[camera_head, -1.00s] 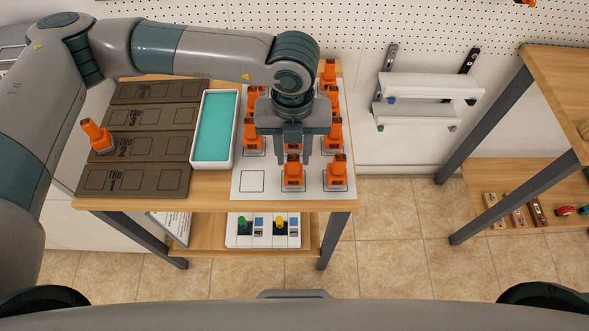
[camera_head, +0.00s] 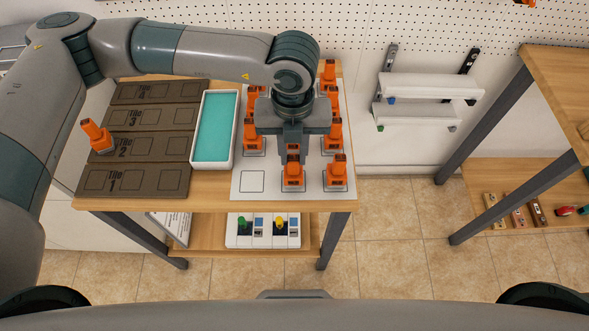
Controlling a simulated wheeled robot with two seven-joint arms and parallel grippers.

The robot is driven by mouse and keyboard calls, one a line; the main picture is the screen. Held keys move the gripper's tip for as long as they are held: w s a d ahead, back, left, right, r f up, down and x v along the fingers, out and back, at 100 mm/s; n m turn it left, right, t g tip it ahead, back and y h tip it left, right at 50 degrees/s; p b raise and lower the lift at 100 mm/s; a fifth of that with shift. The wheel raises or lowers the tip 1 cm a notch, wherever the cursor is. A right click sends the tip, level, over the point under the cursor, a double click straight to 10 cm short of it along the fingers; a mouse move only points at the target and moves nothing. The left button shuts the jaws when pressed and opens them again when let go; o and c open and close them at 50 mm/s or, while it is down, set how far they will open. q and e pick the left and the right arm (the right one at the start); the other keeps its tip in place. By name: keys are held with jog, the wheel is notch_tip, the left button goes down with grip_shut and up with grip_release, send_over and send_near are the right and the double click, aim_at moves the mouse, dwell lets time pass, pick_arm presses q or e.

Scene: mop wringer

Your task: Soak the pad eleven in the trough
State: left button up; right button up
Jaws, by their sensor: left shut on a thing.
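Several pads with orange handles stand in rows on a white board (camera_head: 252,193) on the table. Their labels are too small to read, so I cannot tell which one is pad eleven. My left gripper (camera_head: 293,158) points down over the board and is shut on the handle of the front middle pad (camera_head: 293,178), which still appears to stand on its square. The gripper and wrist hide part of the rows behind. The trough (camera_head: 232,143), white-rimmed with turquoise inside, lies just left of the board. My right gripper is not in view.
Dark tile boards (camera_head: 122,181), numbered 1 to 4, lie left of the trough. Another orange-handled pad (camera_head: 97,135) stands at the left end of tile 2. The board's front left square is empty. A switch box (camera_head: 263,231) sits on the lower shelf.

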pick_arm(q)
jog(key=shift+r+p, duration=0.3)
jog(key=shift+r, duration=0.95)
jog(key=shift+r+p, duration=0.4)
jog(key=shift+r, duration=1.8)
jog(key=shift+a, duration=0.1)
